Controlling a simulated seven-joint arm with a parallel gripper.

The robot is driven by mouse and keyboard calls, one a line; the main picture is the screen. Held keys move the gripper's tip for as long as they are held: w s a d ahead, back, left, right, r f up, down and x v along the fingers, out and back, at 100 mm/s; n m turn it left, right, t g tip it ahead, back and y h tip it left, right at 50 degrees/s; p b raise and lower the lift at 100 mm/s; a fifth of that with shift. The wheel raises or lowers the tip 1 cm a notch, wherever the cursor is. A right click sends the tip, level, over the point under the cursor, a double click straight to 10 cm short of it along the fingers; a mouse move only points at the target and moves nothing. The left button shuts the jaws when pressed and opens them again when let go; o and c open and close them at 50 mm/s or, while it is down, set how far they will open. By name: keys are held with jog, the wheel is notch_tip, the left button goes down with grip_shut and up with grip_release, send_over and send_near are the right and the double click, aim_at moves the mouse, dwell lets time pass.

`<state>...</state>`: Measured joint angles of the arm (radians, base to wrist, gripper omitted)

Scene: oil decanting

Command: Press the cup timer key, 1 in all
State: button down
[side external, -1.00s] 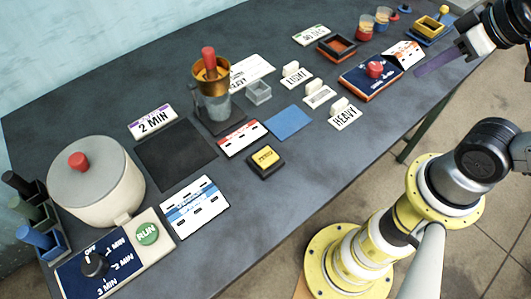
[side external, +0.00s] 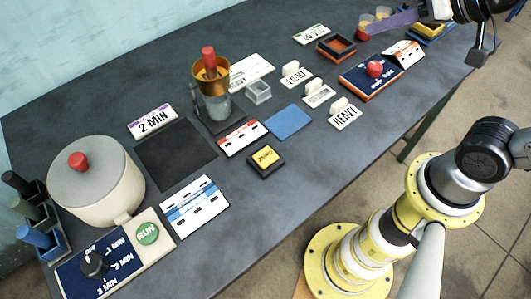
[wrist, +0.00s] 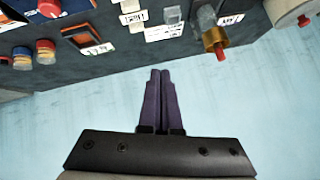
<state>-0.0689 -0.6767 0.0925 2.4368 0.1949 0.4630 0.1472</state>
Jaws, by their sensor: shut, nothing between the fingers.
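A red round key (side external: 375,68) sits on a dark blue box with an orange edge (side external: 362,83) at the right of the table. It is probably the cup timer key; the lettering on the box is too small to read. A red knob, likely the same key, shows at the top left of the wrist view (wrist: 48,8). My gripper (side external: 369,30) is shut and empty, its purple fingers together, above the far right part of the table, beyond the key in the side view. The fingers also show together in the wrist view (wrist: 160,73).
Small cups (side external: 382,13) stand close to my fingertips, one partly hidden. An orange-lined tray (side external: 337,47) and a white-orange card (side external: 403,53) flank the box. A green RUN button (side external: 147,233) and a yellow key (side external: 265,157) are farther left. The table's front right is bare.

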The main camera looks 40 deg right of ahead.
jog(key=w+a+m+y, duration=0.1)
jog(key=w+a, duration=0.4)
jog(key=n+g+y, duration=0.2)
jog(key=y, duration=0.1)
send_over(255, 155)
jog(key=s+d, duration=0.2)
jog(key=s, duration=0.1)
notch_tip(255, 155, down, 13)
jog(key=shift+w+r, duration=0.1)
jog(key=shift+r, duration=0.1)
jog(key=shift+f, duration=4.4)
jog(key=shift+f, duration=0.1)
jog(key=shift+f, duration=0.3)
